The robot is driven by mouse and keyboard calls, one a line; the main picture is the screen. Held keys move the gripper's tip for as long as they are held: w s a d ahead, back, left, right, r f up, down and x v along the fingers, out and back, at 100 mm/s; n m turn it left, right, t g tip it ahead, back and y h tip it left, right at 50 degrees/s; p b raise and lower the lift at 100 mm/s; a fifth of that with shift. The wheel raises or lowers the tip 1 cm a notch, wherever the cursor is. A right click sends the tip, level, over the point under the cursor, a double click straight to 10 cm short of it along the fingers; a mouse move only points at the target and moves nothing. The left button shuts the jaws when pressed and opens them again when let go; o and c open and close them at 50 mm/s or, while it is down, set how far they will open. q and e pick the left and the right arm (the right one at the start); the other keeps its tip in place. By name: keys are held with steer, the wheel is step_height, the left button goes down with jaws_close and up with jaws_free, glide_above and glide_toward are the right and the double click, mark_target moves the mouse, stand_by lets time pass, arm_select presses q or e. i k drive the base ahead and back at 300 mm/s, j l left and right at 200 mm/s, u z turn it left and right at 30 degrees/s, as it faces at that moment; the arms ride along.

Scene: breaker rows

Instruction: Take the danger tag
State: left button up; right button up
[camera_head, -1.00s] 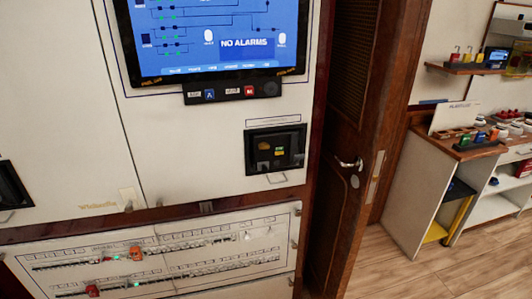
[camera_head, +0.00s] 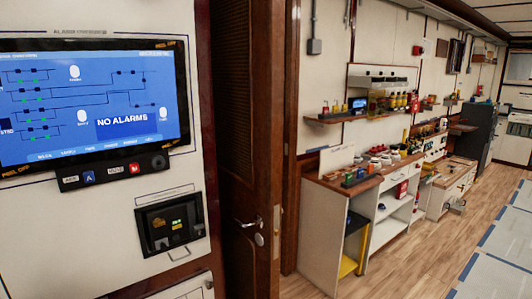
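I cannot pick out a danger tag for certain in the head view. A white cabinet (camera_head: 325,228) at the centre right carries small red, green, yellow and dark items (camera_head: 362,172) on its wooden top, too small to identify. A wall shelf (camera_head: 340,117) above it holds more small coloured items, also too small to tell apart. Neither of my grippers is in view.
A panel with a blue "NO ALARMS" screen (camera_head: 90,105) stands close on the left. A brown wooden door (camera_head: 247,150) with a lever handle is beside it. Clear wooden floor (camera_head: 415,262) runs along the right, with pale blue mats (camera_head: 495,275) at the edge.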

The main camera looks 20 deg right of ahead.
mark_target(325, 110)
steer(key=i+l, duration=0.15)
steer(key=l, duration=0.25)
steer(key=i+l, duration=0.15)
steer(key=l, duration=0.25)
steer(key=i+l+u, duration=0.1)
steer(key=l, duration=0.3)
steer(key=i+l, duration=0.15)
steer(key=l, duration=0.3)
